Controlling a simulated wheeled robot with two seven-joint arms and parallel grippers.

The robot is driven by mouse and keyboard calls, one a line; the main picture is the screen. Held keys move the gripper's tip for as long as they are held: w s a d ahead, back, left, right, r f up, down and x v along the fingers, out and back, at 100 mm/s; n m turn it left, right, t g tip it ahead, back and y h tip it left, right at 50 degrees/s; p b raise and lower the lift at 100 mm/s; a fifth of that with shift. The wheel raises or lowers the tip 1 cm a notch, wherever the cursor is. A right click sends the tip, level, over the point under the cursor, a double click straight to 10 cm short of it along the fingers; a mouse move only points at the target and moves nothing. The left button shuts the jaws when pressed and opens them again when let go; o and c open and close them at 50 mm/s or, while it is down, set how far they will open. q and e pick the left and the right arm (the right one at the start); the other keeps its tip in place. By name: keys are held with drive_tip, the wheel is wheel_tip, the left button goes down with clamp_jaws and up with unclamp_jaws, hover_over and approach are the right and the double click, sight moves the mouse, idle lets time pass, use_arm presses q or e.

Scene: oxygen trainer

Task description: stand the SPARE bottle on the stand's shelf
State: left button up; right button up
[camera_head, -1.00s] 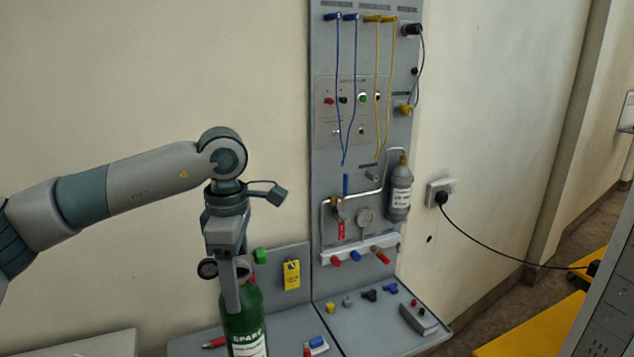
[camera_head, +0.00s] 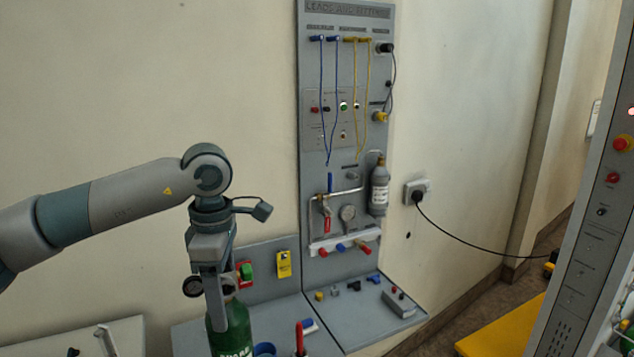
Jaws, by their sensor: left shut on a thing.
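The green SPARE bottle (camera_head: 238,330) is at the bottom of the head view, upright, with its lower part and most of its label cut off by the frame edge. My left gripper (camera_head: 217,306) points down and is shut on the bottle's upper part. A round black gauge or knob shows beside the gripper. The stand is a tall grey panel (camera_head: 313,75) with a grey base shelf (camera_head: 365,325) at its foot. The bottle is left of that shelf in the picture; its height above the surface is hidden. My right gripper is not in view.
Small fittings and a grey box (camera_head: 400,303) lie on the right base. A grey cylinder (camera_head: 379,190), pipes and a gauge are on the panel. A red-handled tool (camera_head: 300,338) and blue ring (camera_head: 264,349) lie near the bottle. A grey cabinet (camera_head: 590,230) stands at right.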

use_arm(q)
drive_tip(key=shift+s+r, duration=0.1)
drive_tip(key=shift+s, duration=0.2)
drive_tip(key=shift+a+m, duration=0.1)
drive_tip(key=shift+m, duration=0.3)
drive_tip(key=shift+w+f, duration=0.15)
drive_tip(key=shift+f, duration=0.3)
drive_tip(key=shift+w+a+f+m, duration=0.1)
drive_tip(key=shift+f+m, duration=0.1)
drive_tip(key=shift+m, duration=0.3)
drive_tip(key=shift+s+a+f+m, duration=0.15)
drive_tip(key=shift+s+f+m, duration=0.2)
drive_tip(key=shift+m, duration=0.25)
drive_tip(key=shift+s+a+f+m+b, duration=0.2)
drive_tip(key=shift+s+f+m+b, duration=0.1)
drive_tip(key=shift+s+f+m, duration=0.4)
drive_tip(key=s+a+f+m+b, duration=0.1)
drive_tip(key=s+f+m, duration=0.5)
drive_tip(key=m, duration=0.8)
drive_tip(key=shift+s+a+f, duration=0.3)
drive_tip(key=shift+a+f, duration=0.3)
drive_tip(key=shift+a, duration=0.3)
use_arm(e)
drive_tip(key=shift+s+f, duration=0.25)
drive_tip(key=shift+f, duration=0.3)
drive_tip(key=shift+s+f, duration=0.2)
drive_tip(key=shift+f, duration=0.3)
